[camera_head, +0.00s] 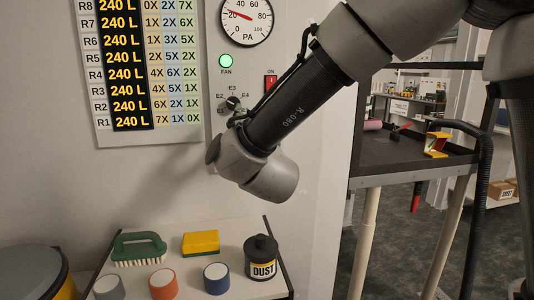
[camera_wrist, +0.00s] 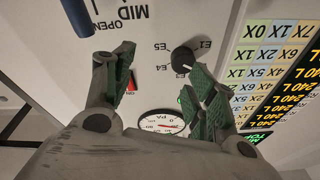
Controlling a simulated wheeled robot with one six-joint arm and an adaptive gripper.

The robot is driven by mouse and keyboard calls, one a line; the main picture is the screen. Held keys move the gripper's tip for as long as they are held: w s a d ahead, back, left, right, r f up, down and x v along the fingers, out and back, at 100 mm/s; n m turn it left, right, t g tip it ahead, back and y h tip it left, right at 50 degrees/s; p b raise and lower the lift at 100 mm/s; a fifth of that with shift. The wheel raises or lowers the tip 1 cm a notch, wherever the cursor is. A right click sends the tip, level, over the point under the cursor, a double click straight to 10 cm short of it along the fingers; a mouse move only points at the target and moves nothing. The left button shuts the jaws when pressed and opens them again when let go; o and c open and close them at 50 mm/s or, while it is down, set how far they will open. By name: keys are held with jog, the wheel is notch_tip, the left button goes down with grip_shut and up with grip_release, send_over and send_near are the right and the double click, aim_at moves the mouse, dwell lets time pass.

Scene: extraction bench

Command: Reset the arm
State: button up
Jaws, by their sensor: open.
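My gripper (camera_wrist: 162,82) is open and empty in the wrist view, its two green-padded fingers apart in front of the wall panel. The dark selector knob (camera_wrist: 183,60) shows just beyond the right finger, apart from it as far as I can tell. In the head view my arm reaches in from the upper right and bends down in front of the panel; the fingers are hidden there. The knob (camera_head: 233,103) shows just left of my forearm, which covers part of its scale. The red ON switch (camera_head: 270,85) also shows in the wrist view (camera_wrist: 131,84), beside the left finger.
A pressure gauge (camera_head: 247,16), a lit green FAN lamp (camera_head: 226,61) and a number chart (camera_head: 150,138) are on the wall. Below is a bench with a green brush (camera_head: 138,247), yellow sponge (camera_head: 201,242), DUST canister (camera_head: 262,259) and several round-topped pieces. A dark cart (camera_head: 405,168) stands right.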

jog(key=w+d+r+n+g+y, duration=0.2)
jog(key=w+d+g, duration=0.15)
jog(key=d, duration=0.55)
jog(key=s+d+f+n+g+h, duration=0.1)
jog(key=s+d+f+g, duration=0.15)
jog(key=d, duration=0.55)
jog(key=s+d+f+g+h, duration=0.1)
jog(key=s+d+g, duration=0.15)
jog(key=d, duration=0.65)
jog(key=s+d+f+m+g+h, duration=0.1)
jog(key=s+d+f+g+h, duration=0.1)
jog(key=s+d+f, duration=0.3)
jog(key=s+d+f+m+g+h, duration=0.1)
jog(key=s+d+f+g+h, duration=0.2)
jog(key=s+d, duration=1.1)
jog(key=s+f+g, duration=0.2)
jog(key=s, duration=0.3)
jog(key=shift+s, duration=0.25)
dwell(1.8)
